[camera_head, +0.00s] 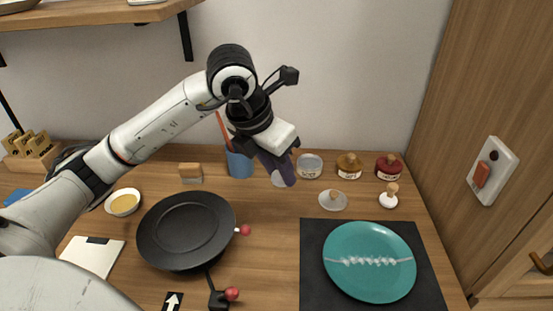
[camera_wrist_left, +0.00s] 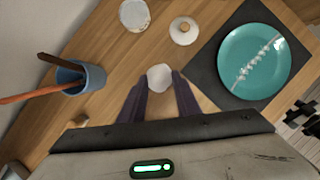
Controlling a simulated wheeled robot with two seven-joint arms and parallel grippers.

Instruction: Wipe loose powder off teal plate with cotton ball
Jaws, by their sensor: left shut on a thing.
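The teal plate (camera_head: 370,285) lies on a dark mat at the right of the counter, and also shows at the right of the left wrist view (camera_wrist_left: 235,60). A line of loose white powder (camera_head: 368,261) crosses its middle along a pale seam. My left gripper (camera_head: 284,176) is raised left of and behind the plate, well apart from it. Its dark purple fingers (camera_wrist_left: 160,88) are shut on a white round cotton ball (camera_wrist_left: 159,75). In the head view the fingers partly hide the ball. My right gripper is not in view.
A blue cup (camera_head: 239,165) with sticks stands left of the gripper. Several jars (camera_head: 349,164) stand along the wall. A knobbed lid (camera_head: 333,202) and a white knobbed piece (camera_head: 388,198) lie behind the dark mat (camera_head: 312,285). A black pan (camera_head: 185,232) sits left.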

